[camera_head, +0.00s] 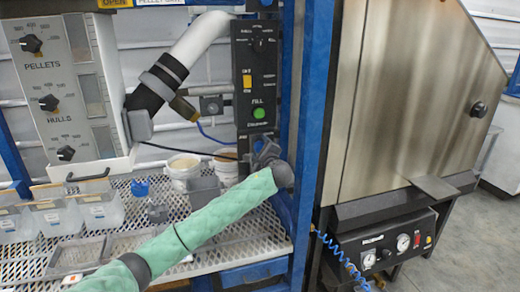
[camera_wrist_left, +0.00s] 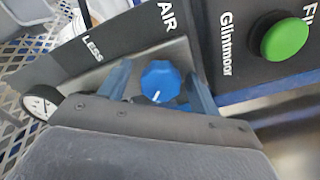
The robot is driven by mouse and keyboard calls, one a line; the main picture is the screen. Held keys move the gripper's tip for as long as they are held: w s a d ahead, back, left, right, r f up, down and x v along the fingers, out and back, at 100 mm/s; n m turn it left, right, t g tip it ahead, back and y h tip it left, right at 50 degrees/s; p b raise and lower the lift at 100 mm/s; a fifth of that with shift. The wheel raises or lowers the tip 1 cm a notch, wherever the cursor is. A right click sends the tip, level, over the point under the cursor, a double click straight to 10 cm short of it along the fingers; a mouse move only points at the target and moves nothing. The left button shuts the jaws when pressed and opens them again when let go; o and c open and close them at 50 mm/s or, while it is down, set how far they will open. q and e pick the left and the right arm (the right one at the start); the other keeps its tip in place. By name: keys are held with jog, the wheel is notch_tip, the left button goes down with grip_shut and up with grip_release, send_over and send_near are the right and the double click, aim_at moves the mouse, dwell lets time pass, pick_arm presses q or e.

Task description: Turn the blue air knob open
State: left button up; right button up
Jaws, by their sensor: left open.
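The blue air knob (camera_wrist_left: 160,82) shows in the left wrist view on a dark panel below the word AIR, with a white pointer mark on its face. My left gripper (camera_wrist_left: 160,85) is open, with one finger on each side of the knob. Whether the fingers touch it I cannot tell. In the head view my left gripper (camera_head: 262,148) is at the lower end of the black control panel (camera_head: 257,75), and it hides the knob there. My right gripper is not in view.
A green button (camera_wrist_left: 285,40) sits close to the right finger; it also shows in the head view (camera_head: 259,114). A round gauge (camera_wrist_left: 42,101) is left of the knob. A blue post (camera_head: 313,100) stands right of the gripper. White buckets (camera_head: 183,170) stand on the mesh shelf (camera_head: 240,243).

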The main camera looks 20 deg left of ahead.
pick_arm(q)
jog(key=shift+c, duration=0.4)
jog(key=c, duration=0.9)
